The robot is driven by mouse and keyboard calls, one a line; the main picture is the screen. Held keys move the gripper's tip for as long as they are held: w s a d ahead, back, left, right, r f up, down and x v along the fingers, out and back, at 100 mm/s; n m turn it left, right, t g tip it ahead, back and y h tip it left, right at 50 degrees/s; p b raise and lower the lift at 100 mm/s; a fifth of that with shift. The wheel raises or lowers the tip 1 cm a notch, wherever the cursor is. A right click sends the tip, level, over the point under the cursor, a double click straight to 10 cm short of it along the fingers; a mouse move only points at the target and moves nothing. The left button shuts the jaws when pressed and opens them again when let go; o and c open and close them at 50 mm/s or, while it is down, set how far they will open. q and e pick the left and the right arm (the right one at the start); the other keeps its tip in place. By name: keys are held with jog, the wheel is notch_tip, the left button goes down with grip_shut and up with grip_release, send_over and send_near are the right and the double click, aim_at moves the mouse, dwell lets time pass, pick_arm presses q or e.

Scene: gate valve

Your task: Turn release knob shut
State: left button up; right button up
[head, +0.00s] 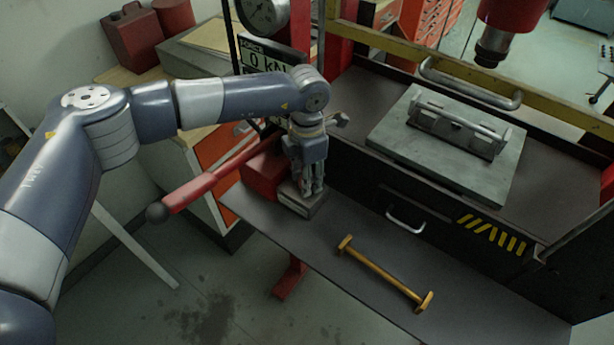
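My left arm reaches in from the left, and its gripper (312,190) points straight down over the front end of the red hand pump (264,175). Its fingers look close together above a grey metal block (303,204) at the pump's front. I cannot make out the release knob; the fingers may hide it. I cannot tell whether the fingers touch or hold anything. The pump's red lever (215,181) with a black ball end sticks out to the left. My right gripper is not in view.
A yellow bar (385,275) with end pieces lies on the dark shelf (440,310). A grey plate with a handled fixture (455,130) sits on the press bed. A gauge (262,12) and a force display (264,60) stand behind my arm. The red press ram (510,15) hangs at upper right.

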pick_arm(q)
jog(key=m+b, duration=0.2)
jog(key=b, duration=0.2)
jog(key=m+b, duration=0.3)
jog(key=b, duration=0.1)
jog(key=m+b, duration=0.2)
jog(key=b, duration=0.2)
jog(key=shift+w+f+m, duration=0.1)
jog(key=shift+f+m, duration=0.15)
jog(key=shift+m, duration=0.15)
jog(key=shift+m+b, duration=0.45)
jog(key=shift+m, duration=0.05)
jog(key=m+b, duration=0.2)
jog(key=shift+r+m, duration=0.15)
jog(key=shift+m, duration=0.15)
jog(key=shift+m+b, duration=0.45)
jog(key=shift+m, duration=0.45)
jog(key=shift+w+r+m+b, duration=0.15)
jog(key=shift+m+b, duration=0.45)
jog(key=shift+m, duration=1.4)
jog(key=shift+r+m, duration=0.1)
jog(key=shift+m, duration=0.2)
jog(key=o, duration=1.1)
jog(key=shift+c, duration=0.2)
